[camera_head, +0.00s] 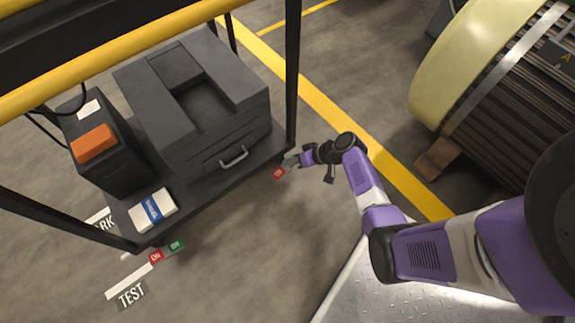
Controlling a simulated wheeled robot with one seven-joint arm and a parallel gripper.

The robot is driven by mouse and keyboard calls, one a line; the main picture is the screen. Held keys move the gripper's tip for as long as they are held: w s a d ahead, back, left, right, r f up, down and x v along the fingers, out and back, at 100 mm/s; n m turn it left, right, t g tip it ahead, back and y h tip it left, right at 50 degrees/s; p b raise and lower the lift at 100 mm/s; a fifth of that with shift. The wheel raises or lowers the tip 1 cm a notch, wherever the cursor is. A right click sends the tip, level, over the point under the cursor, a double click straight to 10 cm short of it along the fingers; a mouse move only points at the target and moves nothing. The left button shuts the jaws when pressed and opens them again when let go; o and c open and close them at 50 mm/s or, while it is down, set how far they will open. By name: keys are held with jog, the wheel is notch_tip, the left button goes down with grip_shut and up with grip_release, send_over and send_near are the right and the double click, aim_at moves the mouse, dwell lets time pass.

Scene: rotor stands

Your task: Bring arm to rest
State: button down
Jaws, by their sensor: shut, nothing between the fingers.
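My arm, purple and white with black joints, reaches in from the right side of the head view. My gripper (290,163) is at its far end, small in the picture, beside the front right corner of the dark cart shelf (215,180). It is shut, with nothing seen between the fingers. A small red tag (279,173) shows just below the fingertips. I cannot tell whether the fingers touch the tag or the shelf edge.
A large banded rotor (515,90) stands on a wooden block (440,160) at right. Grey floor (240,255) is clear in front.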

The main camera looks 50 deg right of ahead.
notch_tip(320, 180, up, 2)
jog(key=shift+r+p, duration=0.2)
jog(key=shift+p, duration=0.5)
jog(key=shift+f, duration=0.1)
